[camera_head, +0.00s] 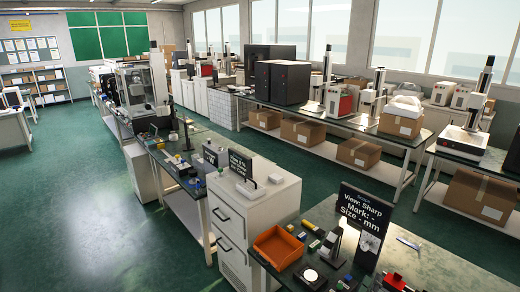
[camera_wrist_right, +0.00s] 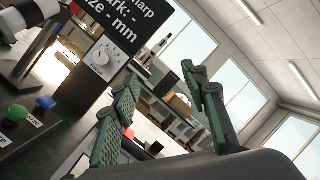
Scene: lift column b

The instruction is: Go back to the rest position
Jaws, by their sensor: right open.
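In the right wrist view my right gripper (camera_wrist_right: 158,78) is open, its two green-padded fingers spread apart with nothing between them. The finger on the left of that picture overlaps the bench behind it. I cannot make out either gripper clearly in the head view. My left gripper does not show. The black display sign (camera_head: 366,222) reads "View: Sharp, Mark: -, Size - mm" and stands on the near bench (camera_head: 440,262). It also shows in the wrist view (camera_wrist_right: 140,22), above a white panel with a knob (camera_wrist_right: 101,58).
An orange tray (camera_head: 278,247), a small scope stand (camera_head: 333,246) and a red block (camera_head: 395,281) sit on the near bench. Green (camera_wrist_right: 15,113) and blue (camera_wrist_right: 46,103) buttons show in the wrist view. A white drawer cabinet (camera_head: 250,215) stands left. Green floor (camera_head: 90,220) is clear.

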